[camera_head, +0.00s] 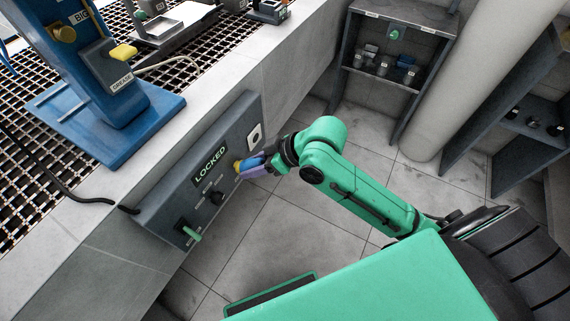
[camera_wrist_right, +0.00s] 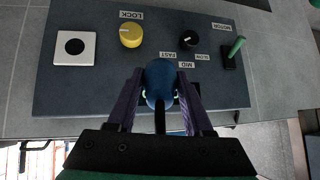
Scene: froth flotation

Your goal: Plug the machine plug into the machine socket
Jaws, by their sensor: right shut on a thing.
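The blue machine plug (camera_wrist_right: 160,78) is held between the purple fingers of my right gripper (camera_wrist_right: 160,105) in the right wrist view, with a dark cord trailing from it. The same plug (camera_head: 249,161) and right gripper (camera_head: 256,167) show in the head view, in front of the control panel (camera_head: 163,201). The machine socket (camera_wrist_right: 74,47), a white square with a dark round hole, is left of the plug in the right wrist view. In the head view the socket (camera_head: 255,135) is near the panel's upper right end, apart from the plug. My left gripper is not in view.
The panel carries a LOCKED sign (camera_head: 211,164), a yellow lock knob (camera_wrist_right: 130,35), a black speed knob (camera_wrist_right: 189,39) and a green motor lever (camera_wrist_right: 236,46). A blue machine (camera_head: 104,85) stands above on the grating. Shelves (camera_head: 390,55) stand at the back; open floor lies right of the panel.

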